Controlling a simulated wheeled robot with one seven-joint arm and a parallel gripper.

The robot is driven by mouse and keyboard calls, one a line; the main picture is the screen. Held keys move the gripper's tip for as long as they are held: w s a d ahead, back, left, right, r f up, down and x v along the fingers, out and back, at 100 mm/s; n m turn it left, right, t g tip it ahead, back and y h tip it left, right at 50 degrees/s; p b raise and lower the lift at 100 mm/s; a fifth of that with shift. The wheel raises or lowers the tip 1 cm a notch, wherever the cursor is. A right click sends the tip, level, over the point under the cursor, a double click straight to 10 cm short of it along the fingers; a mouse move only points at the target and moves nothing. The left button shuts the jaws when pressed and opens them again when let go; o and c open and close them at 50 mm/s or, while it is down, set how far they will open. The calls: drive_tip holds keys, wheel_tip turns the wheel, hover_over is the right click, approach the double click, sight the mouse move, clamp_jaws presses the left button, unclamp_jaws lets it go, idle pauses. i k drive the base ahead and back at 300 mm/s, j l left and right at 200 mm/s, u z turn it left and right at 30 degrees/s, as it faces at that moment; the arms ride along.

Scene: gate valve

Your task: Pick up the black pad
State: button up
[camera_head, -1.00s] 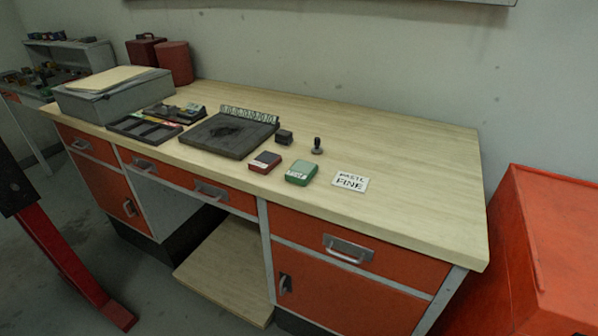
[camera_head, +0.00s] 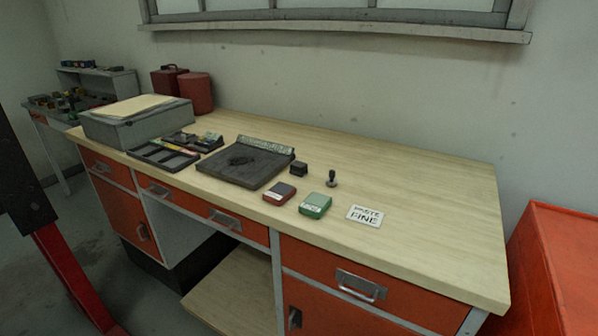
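A large dark, nearly black square pad (camera_head: 245,163) lies flat on the desk, left of the middle, with a green-and-white patterned strip (camera_head: 266,145) along its back edge. A smaller pad with a dark top and red sides (camera_head: 279,193) lies in front of it near the desk's front edge. A small black block (camera_head: 299,169) sits just right of the large pad. I cannot tell for sure which of these the black pad is. My gripper is not in view.
A green box (camera_head: 315,205), a small black stamp (camera_head: 331,179) and a white lettered card (camera_head: 365,215) lie to the right. A dark tray (camera_head: 163,154) and a grey box (camera_head: 138,128) stand left. The desk's right side (camera_head: 440,210) is clear. A red cabinet (camera_head: 560,260) stands beyond it.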

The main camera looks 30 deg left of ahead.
sight(299, 169)
drive_tip(key=i+j, duration=0.15)
drive_tip(key=j, duration=0.3)
drive_tip(key=i+j+z, duration=0.1)
drive_tip(key=j, duration=0.35)
drive_tip(key=i+j, duration=0.15)
drive_tip(key=j, duration=0.3)
drive_tip(key=i+j, duration=0.1)
drive_tip(key=j, duration=0.35)
drive_tip(key=i+j+z, duration=0.1)
drive_tip(key=j, duration=0.4)
drive_tip(key=i+j, duration=0.1)
drive_tip(key=j, duration=0.35)
